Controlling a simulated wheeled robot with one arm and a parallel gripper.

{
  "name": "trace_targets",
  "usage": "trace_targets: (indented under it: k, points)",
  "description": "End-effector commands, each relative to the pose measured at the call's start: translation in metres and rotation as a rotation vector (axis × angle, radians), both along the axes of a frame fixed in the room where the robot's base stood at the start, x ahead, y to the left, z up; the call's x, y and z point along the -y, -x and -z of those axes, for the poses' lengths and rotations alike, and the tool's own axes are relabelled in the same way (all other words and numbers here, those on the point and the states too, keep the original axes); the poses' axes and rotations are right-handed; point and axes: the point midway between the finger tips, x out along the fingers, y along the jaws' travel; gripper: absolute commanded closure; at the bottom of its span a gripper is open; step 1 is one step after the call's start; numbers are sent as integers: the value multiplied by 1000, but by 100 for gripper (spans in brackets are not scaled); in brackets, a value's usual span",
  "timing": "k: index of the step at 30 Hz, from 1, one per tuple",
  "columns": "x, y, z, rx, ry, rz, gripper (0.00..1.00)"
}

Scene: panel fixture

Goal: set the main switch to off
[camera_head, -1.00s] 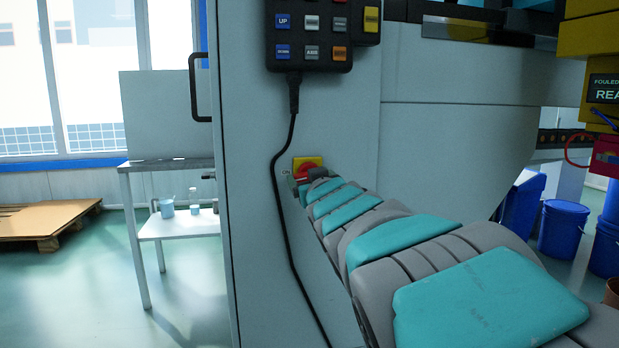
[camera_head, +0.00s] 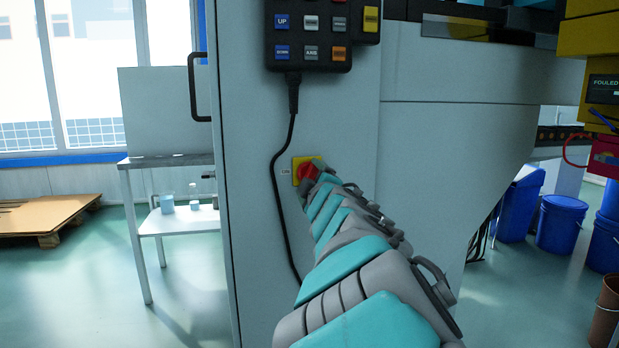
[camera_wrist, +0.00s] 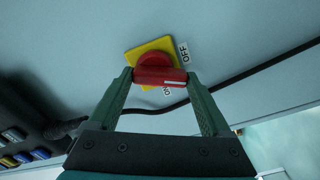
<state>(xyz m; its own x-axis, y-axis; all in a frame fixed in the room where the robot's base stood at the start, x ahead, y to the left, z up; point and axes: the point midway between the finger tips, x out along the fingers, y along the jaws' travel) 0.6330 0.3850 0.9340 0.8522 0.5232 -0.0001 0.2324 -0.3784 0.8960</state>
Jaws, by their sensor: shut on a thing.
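The main switch has a red rotary knob (camera_wrist: 152,76) on a yellow plate (camera_wrist: 134,57) on the pale panel. In the wrist view, my gripper (camera_wrist: 160,77) has one finger at each end of the knob's bar and is shut on it. A white line on the bar points right, toward the side with the OFF label (camera_wrist: 182,52); I cannot tell if they line up exactly. The ON label (camera_wrist: 166,91) shows below the bar, partly hidden. In the head view, the red knob (camera_head: 307,173) is partly covered by my gripper (camera_head: 316,170).
A button pendant (camera_head: 310,35) hangs above the switch. Its black cable (camera_head: 277,165) runs down close on the left. A black handle (camera_head: 194,88) is at the panel's left edge. Blue buckets (camera_head: 562,225) stand on the floor at right.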

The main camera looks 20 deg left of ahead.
Motion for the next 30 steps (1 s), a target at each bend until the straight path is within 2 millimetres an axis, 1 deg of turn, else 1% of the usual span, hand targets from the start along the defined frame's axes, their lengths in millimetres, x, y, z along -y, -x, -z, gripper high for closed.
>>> trace_targets:
  k: [6, 15, 21, 30]
  points:
    - [2, -1, 2, 98, 167, 5, 73]
    - [3, -1, 2, 200, 327, 2, 73]
    - [2, -1, 2, 235, 383, 0, 73]
    - [2, -1, 2, 249, 408, 0, 73]
